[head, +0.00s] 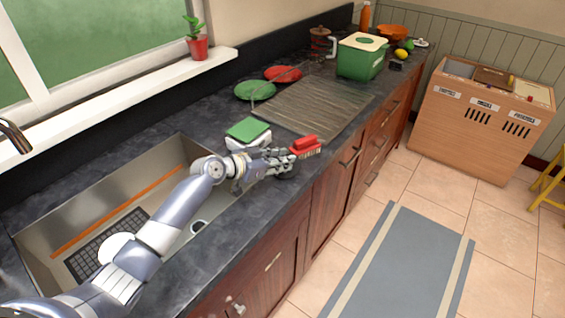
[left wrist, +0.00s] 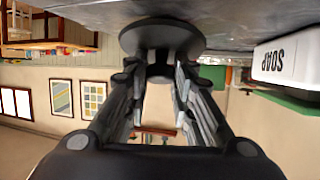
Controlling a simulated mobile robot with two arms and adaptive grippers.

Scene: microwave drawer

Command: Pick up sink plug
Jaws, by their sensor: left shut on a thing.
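The dark round sink plug (left wrist: 162,38) shows in the left wrist view, its stem between the two fingertips and its flat disc turned toward the counter. In the head view the plug (head: 287,174) is a small dark disc, partly hidden by my fingers. My left gripper (head: 273,165) is over the counter just right of the sink; it is shut on the plug, and its fingers also show in the left wrist view (left wrist: 161,72). I cannot tell whether the disc touches the counter. My right gripper is not in view.
A white soap box (left wrist: 282,58) stands beside the gripper, with a green sponge (head: 248,129) on it in the head view. A red brush (head: 305,147) lies just right of the gripper. The steel sink (head: 48,222) is at left. The drainboard (head: 315,105) behind looks clear.

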